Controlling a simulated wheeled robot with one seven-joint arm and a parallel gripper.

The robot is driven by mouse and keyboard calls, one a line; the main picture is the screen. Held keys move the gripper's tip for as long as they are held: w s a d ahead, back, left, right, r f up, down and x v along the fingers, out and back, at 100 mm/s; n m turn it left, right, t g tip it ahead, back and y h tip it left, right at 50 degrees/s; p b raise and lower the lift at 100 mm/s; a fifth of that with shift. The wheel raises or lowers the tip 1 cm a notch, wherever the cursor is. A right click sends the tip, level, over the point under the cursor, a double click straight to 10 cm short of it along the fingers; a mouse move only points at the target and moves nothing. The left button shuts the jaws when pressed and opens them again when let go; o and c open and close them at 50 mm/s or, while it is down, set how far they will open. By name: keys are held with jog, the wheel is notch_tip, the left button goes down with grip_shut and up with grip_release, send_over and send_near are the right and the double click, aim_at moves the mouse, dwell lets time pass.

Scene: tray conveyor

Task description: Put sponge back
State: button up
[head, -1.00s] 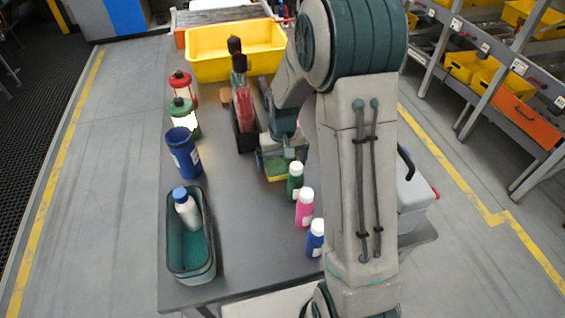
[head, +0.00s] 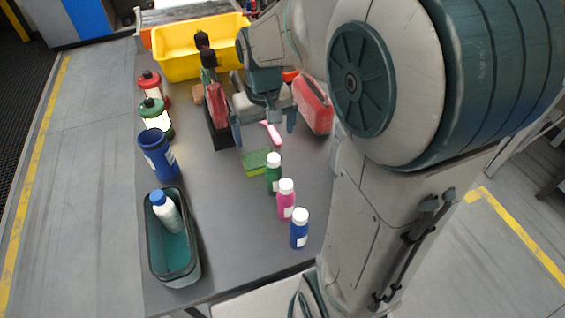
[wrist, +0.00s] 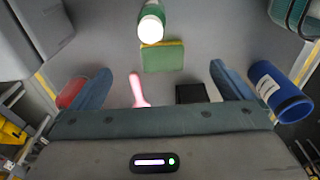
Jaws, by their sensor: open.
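The sponge (head: 257,161), green with a yellow layer, lies on the grey table beside the green bottle (head: 273,175). It also shows in the wrist view (wrist: 163,57), ahead of the fingers, with the green bottle's white cap just beyond it. My gripper (head: 264,126) is open, its two blue-grey fingers spread wide. It is on the far side of the sponge in the head view, apart from it. Nothing is between the fingertips. A pink-handled tool (head: 271,133) lies on the table near the gripper; its far end is hidden in the head view.
Pink (head: 286,200) and blue (head: 299,229) bottles stand in line with the green one. A black caddy (head: 221,138) with spray bottles stands left of my gripper. A teal bin (head: 155,262) holds a white bottle. A blue cup (head: 158,154) and a yellow crate (head: 185,68) stand further back.

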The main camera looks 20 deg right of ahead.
jog(key=s+r+t, duration=0.1)
jog(key=s+t, duration=0.1)
jog(key=s, duration=1.2)
jog(key=shift+r, duration=0.2)
dwell(0.3)
